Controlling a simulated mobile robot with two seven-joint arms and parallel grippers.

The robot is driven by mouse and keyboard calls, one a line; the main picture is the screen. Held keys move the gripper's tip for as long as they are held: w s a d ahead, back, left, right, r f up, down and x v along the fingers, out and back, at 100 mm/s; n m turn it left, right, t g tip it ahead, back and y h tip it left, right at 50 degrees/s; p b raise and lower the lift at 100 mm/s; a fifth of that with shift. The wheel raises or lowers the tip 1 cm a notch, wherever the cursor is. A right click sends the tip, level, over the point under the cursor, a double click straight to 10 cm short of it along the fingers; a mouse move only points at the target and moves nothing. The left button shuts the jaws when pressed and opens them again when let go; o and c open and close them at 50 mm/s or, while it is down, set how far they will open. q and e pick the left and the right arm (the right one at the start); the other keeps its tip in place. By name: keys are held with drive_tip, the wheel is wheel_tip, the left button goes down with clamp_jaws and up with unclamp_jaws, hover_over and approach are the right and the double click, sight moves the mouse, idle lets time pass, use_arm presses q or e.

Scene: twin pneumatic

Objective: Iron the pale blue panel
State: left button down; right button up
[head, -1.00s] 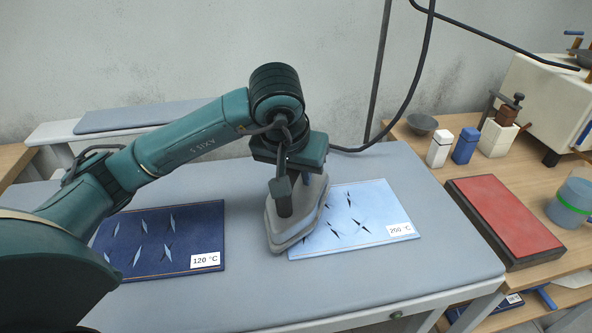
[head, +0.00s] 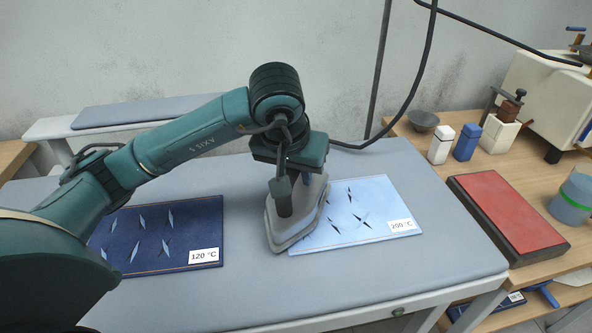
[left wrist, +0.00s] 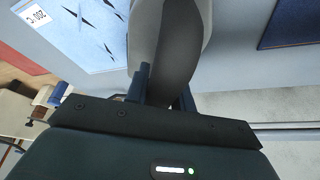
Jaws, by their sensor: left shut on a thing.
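The pale blue panel (head: 372,208) lies flat on the grey ironing table, labelled 200 °C, with several dark crease marks showing. A grey iron (head: 290,235) stands over the panel's left edge and hides part of it. My left gripper (head: 290,175) is shut on the iron's handle from above; the iron also fills the top middle of the left wrist view (left wrist: 170,40). The dark blue panel (head: 165,240), labelled 120 °C, lies to the left of the iron, partly behind my arm. My right gripper is not in view.
The grey padded table (head: 440,240) has bare room in front of the panels. On the wooden bench at right are a red pad (head: 508,212), white and blue small containers, a bowl (head: 424,121) and a white machine (head: 545,95). A dark cable (head: 425,80) hangs behind the iron.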

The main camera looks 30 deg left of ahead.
use_arm(q)
drive_tip(key=shift+f+b, duration=0.3)
drive_tip(key=shift+b, duration=0.15)
drive_tip(key=shift+w+d, duration=0.1)
drive_tip(key=shift+w, duration=0.05)
drive_tip(key=shift+w+d+b, duration=0.2)
drive_tip(key=shift+w+d, duration=0.5)
drive_tip(key=shift+d, duration=0.25)
drive_tip(key=shift+w+d+b, duration=0.15)
drive_tip(key=shift+w+d, duration=0.6)
drive_tip(key=shift+d, duration=0.25)
drive_tip(key=shift+w+d+b, duration=0.2)
drive_tip(key=shift+w+d, duration=0.5)
drive_tip(key=shift+d, duration=0.25)
drive_tip(key=shift+w+d+r, duration=0.1)
drive_tip(key=shift+w+d, duration=0.5)
drive_tip(key=shift+d, duration=0.2)
drive_tip(key=shift+w+d+r, duration=0.1)
drive_tip(key=shift+w+d, duration=0.5)
drive_tip(key=shift+d, duration=0.15)
drive_tip(key=shift+w+d+f+b, duration=0.1)
drive_tip(key=shift+w+d+b, duration=0.1)
drive_tip(key=shift+w+d, duration=0.45)
drive_tip(key=shift+w+d+f+b, duration=0.15)
drive_tip(key=shift+w+d, duration=0.25)
drive_tip(key=shift+d, duration=0.4)
drive_tip(key=shift+r, duration=0.1)
drive_tip(key=shift+a, duration=0.1)
